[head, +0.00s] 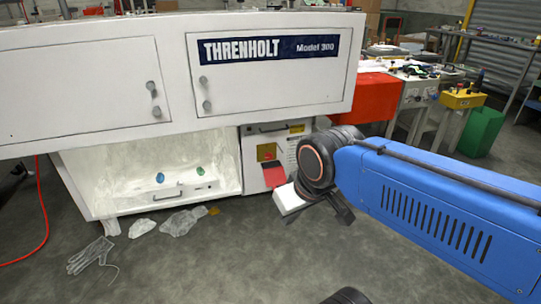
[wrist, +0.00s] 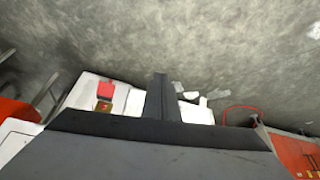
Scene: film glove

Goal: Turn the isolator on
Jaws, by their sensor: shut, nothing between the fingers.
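The isolator appears to be the yellow plate (head: 267,152) on the white panel at the right end of the machine's lower part. A red flap or handle (head: 274,174) sits just below it; its setting is too small to read. In the wrist view the red piece (wrist: 106,90) and the brownish-yellow plate (wrist: 103,105) show left of my fingers, with the picture roughly upside down. My gripper (head: 343,214) is right of and in front of the panel, apart from it. In the wrist view its fingers (wrist: 159,82) are together and empty.
The white Threnholt machine (head: 180,110) has an open lower bay (head: 110,170) left of the panel. A glove (head: 90,256) and clear film scraps (head: 182,221) lie on the floor. A red cover (head: 372,98) and workbench stand behind my arm.

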